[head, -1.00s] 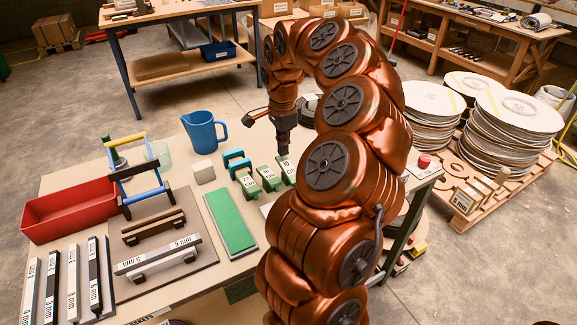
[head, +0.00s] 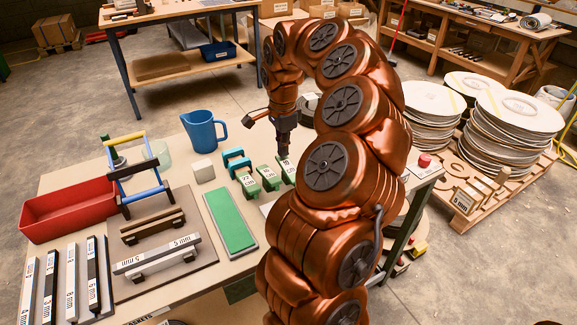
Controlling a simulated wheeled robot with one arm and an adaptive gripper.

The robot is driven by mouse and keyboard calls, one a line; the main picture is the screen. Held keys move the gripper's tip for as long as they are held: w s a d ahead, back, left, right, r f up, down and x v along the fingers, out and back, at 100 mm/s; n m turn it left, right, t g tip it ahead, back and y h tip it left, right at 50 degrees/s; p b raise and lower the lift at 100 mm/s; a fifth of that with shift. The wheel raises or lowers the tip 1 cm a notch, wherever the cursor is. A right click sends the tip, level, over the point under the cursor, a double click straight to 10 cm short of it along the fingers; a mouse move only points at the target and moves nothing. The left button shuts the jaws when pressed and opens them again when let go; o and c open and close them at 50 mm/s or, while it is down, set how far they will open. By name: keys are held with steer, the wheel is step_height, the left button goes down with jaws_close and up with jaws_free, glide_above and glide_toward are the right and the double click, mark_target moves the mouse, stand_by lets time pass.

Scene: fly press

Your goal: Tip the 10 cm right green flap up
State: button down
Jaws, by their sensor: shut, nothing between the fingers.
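Three green flaps with white labels stand in a row near the middle of the table. The right green flap (head: 288,172), marked 10 cm, is partly hidden behind my arm. The middle flap (head: 268,180) and the left flap (head: 247,185) are to its left. My gripper (head: 283,153) points down, shut and empty, with its tip right at the upper back end of the right flap. I cannot tell whether it touches the flap.
A teal clamp-like piece (head: 236,160) and a blue jug (head: 203,131) stand left of my gripper. A long green pad (head: 230,222) lies in front of the flaps. A red button (head: 424,160) is at the table's right end.

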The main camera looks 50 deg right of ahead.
mark_target(283, 158)
steer(key=shift+f+b, duration=1.05)
steer(key=shift+f, duration=0.15)
stand_by(0.7)
steer(key=shift+r, duration=0.15)
steer(key=shift+r+p, duration=0.35)
steer(key=shift+r, duration=3.05)
steer(key=s+a+r+n+p, duration=0.2)
steer(key=a+r+n+p, duration=0.15)
steer(key=a+n, duration=0.45)
steer(key=s+a+r+n+p, duration=0.1)
steer(key=a+r+n+p, duration=0.3)
steer(key=a, duration=0.8)
steer(key=s+a+n+g+p, duration=0.1)
steer(key=s+a+n, duration=0.4)
steer(key=s, duration=0.5)
steer(key=s+a+f+n+p, duration=0.1)
steer(key=s+a+n+p, duration=0.2)
steer(key=s+a, duration=0.4)
steer(key=s+n, duration=0.1)
steer(key=s, duration=0.2)
steer(key=shift+s+a+n+g, duration=0.25)
steer(key=shift+s+n+g, duration=0.15)
